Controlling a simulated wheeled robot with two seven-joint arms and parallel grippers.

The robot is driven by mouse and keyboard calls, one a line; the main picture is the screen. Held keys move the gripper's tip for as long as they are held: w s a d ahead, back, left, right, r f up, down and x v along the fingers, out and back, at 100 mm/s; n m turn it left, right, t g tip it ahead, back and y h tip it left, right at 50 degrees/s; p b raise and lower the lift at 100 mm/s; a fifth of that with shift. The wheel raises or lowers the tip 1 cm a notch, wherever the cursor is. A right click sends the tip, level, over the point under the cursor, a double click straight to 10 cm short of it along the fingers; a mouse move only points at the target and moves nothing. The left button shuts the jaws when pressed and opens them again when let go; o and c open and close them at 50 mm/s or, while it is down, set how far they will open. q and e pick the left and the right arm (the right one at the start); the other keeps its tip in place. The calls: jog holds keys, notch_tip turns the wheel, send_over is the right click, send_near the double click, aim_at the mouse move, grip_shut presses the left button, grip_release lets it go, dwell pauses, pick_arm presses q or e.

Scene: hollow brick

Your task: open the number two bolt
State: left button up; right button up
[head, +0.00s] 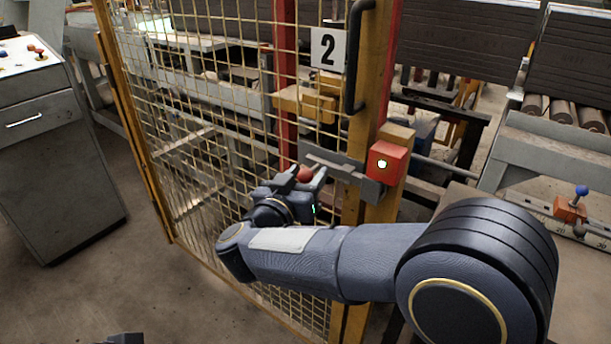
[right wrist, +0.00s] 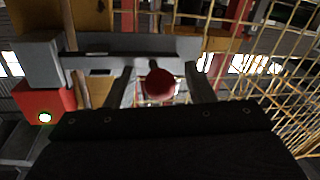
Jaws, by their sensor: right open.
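The number two sign (head: 328,48) hangs on the yellow mesh gate (head: 205,120). Below it a grey sliding bolt (head: 340,166) runs across the gate's edge post, with a red ball knob (head: 304,174). My right gripper (head: 301,180) is open at the knob. In the right wrist view the knob (right wrist: 160,84) sits between the two spread fingers (right wrist: 161,88), with gaps on both sides; the grey bolt bar (right wrist: 135,44) lies beyond. A small dark piece at the head view's bottom edge looks like part of my left gripper (head: 122,339); its jaws cannot be made out.
A red box with a lit green lamp (head: 387,163) is on the post right of the bolt; it also shows in the right wrist view (right wrist: 45,104). A black handle (head: 356,55) is above. A grey cabinet (head: 55,150) stands left, with bare floor between it and the gate.

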grip_shut()
jog(key=shift+w+a+r+p, duration=0.1)
jog(key=shift+w+p, duration=0.1)
jog(key=shift+p, duration=0.1)
jog(key=w+a+p, duration=0.2)
jog(key=a, duration=0.1)
dwell(0.3)
grip_release()
